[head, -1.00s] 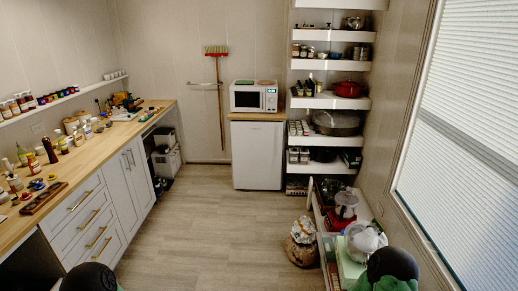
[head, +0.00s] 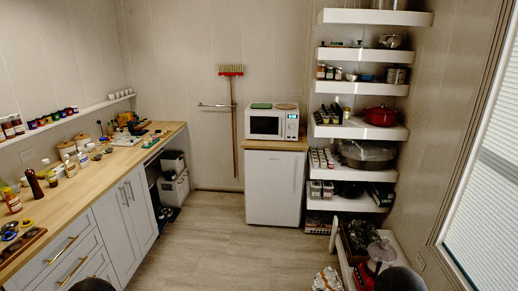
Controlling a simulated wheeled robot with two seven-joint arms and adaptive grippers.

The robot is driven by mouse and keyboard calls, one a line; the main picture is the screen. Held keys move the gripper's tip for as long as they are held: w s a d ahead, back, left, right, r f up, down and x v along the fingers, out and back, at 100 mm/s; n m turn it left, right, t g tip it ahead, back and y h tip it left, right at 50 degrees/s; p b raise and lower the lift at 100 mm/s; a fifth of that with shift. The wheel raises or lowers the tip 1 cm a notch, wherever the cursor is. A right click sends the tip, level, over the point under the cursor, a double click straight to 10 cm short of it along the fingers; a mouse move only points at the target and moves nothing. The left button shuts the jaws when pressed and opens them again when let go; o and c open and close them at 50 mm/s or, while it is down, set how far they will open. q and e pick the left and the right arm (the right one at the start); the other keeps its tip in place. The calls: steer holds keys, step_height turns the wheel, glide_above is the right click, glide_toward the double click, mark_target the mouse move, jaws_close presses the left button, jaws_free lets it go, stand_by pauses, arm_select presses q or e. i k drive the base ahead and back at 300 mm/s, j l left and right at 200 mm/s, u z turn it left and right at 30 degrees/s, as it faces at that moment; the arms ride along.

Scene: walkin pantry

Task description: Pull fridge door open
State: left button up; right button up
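The white fridge (head: 273,187) stands against the back wall, right of the centre in the head view. Its single door is shut and faces me, with a faint vertical handle line near its right edge. A wooden top (head: 274,145) covers it, and a white microwave (head: 271,121) sits on that. The fridge is still some distance ahead of me across the floor. Neither gripper is in view; only dark rounded parts of my own arms show at the bottom edge.
The floor (head: 215,240) in front of the fridge is clear. A counter with drawers (head: 70,250) runs along the left. White shelves (head: 360,131) with pots and jars stand right of the fridge. A low shelf with a red appliance (head: 381,252) is at lower right.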

mark_target(274, 178)
steer(key=i, duration=3.95)
steer(key=i+z, duration=0.25)
steer(key=i, duration=0.2)
steer(key=i+j+z, duration=0.2)
steer(key=i, duration=0.2)
